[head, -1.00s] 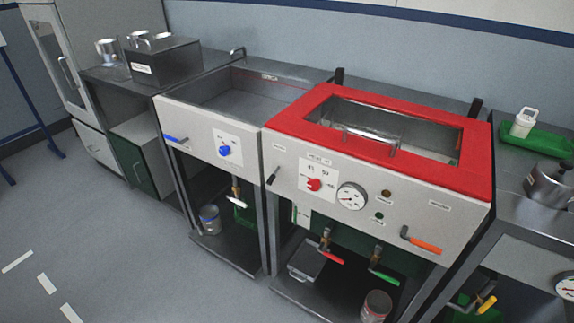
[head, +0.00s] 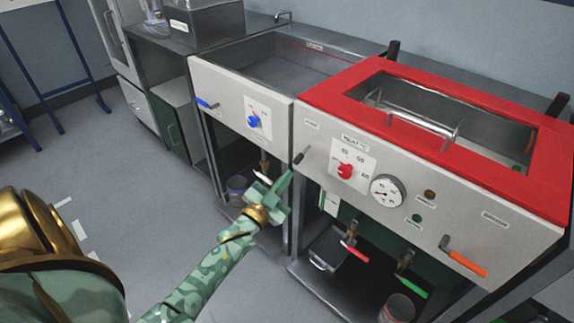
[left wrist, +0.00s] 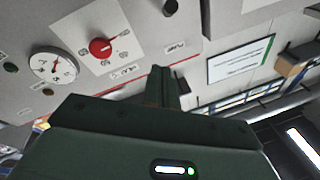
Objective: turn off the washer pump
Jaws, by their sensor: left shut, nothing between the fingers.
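The red-rimmed washer unit (head: 412,128) has a grey front panel. My left gripper (head: 285,182) is shut and empty, just below this lever in the head view. I cannot tell whether they touch. In the left wrist view the shut fingers (left wrist: 160,87) point up toward the panel, and the black lever end (left wrist: 170,7) shows at the top edge, apart from them. My right gripper is not in view.
The panel also carries a red knob (head: 346,171), a gauge (head: 387,190), small indicators and an orange-handled lever (head: 466,263). Red and green valve handles (head: 411,287) hang below. The left sink unit has a blue knob (head: 253,121) and blue lever (head: 207,104). Floor at left is open.

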